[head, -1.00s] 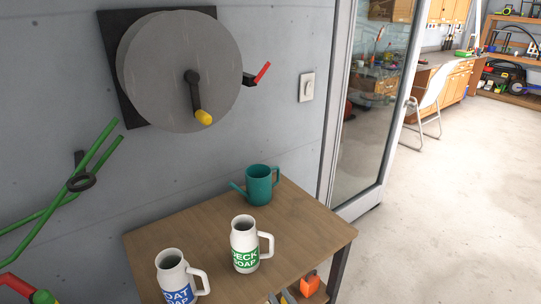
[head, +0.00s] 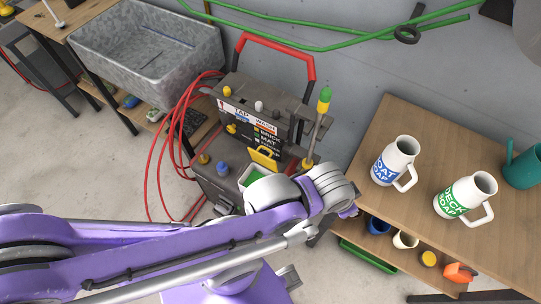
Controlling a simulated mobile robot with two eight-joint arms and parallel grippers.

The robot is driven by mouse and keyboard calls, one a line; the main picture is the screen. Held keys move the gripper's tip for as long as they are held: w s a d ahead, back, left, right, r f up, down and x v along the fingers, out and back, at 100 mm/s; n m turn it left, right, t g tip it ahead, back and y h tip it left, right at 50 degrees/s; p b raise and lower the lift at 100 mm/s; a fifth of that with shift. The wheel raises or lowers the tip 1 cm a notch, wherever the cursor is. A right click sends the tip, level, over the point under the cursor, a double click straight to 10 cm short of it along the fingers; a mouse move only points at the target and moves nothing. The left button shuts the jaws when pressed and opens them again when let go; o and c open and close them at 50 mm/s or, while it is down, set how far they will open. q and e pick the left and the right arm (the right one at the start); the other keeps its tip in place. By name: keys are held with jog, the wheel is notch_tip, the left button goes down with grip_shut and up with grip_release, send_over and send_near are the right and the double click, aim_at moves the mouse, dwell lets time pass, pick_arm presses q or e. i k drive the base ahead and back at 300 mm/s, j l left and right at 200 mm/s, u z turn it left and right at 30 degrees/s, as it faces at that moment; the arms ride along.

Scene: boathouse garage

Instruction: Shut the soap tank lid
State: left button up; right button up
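The soap tank (head: 243,184) is a pale box with a green inside on the front of the grey pressure washer (head: 222,176), near the middle of the head view. A yellow flap, which looks like its lid (head: 264,158), stands raised at the tank's back edge. My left arm reaches in from the left, and its rounded wrist is in front of the tank's lower right side. The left gripper is mostly hidden behind the wrist; its fingers cannot be made out. I cannot tell whether the arm touches the tank. My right gripper is not recognisable in view.
Red hoses (head: 165,150) loop left of the washer, below a grey sink (head: 150,50). A spray wand (head: 319,120) stands upright at its right. A wooden table (head: 400,225) at right holds the boat soap jug (head: 395,158), deck soap jug (head: 463,196) and teal can (head: 521,169).

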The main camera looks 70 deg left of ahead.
aim_at(265, 161)
jog(key=u, duration=3.4)
